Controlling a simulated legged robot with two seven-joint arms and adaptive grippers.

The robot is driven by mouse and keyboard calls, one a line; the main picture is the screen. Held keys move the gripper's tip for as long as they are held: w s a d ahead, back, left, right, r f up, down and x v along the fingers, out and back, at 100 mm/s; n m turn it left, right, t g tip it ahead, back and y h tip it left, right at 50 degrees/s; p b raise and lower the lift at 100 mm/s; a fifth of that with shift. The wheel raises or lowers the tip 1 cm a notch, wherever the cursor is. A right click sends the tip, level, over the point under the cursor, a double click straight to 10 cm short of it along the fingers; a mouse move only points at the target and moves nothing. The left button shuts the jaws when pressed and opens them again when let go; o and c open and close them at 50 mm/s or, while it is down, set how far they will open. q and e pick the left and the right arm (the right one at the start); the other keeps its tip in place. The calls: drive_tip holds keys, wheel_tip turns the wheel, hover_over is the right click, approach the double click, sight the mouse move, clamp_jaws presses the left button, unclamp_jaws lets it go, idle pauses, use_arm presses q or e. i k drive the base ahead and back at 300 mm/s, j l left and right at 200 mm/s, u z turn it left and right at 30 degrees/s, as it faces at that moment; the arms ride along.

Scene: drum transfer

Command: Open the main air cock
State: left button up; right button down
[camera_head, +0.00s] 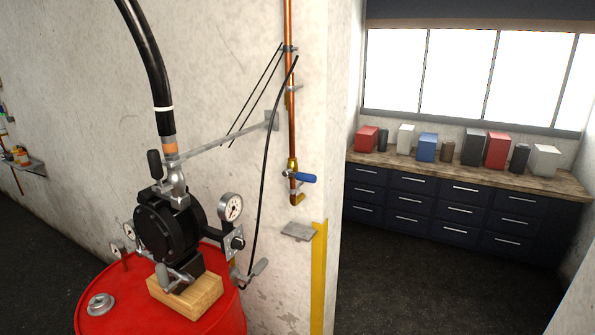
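The main air cock appears to be the brass valve (292,166) low on a vertical copper pipe (290,95) on the white wall. Its blue lever handle (303,178) points right, roughly level and across the pipe. A brass elbow (297,198) sits just below it. Neither of my grippers shows in the head view, and nothing touches the handle.
A black pump (168,228) stands on a red drum (98,315), with a wooden block (186,294), a gauge (232,207) and a thick black hose (148,52). A small metal plate (298,231) juts out below the cock. Cabinets (450,207) stand at the right; the dark floor (400,290) before them is clear.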

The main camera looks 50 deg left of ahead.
sight(304, 177)
drive_tip(key=i+u, duration=0.3)
drive_tip(key=u, duration=0.15)
drive_tip(key=i+l+u, duration=0.1)
drive_tip(key=i+u, duration=0.15)
drive_tip(key=u, duration=0.2)
drive_tip(key=i+l+u, duration=0.2)
drive_tip(key=u, duration=0.2)
drive_tip(key=i+l+u, duration=0.25)
drive_tip(key=u, duration=0.2)
drive_tip(key=i+l+u, duration=0.15)
drive_tip(key=l+u, duration=0.3)
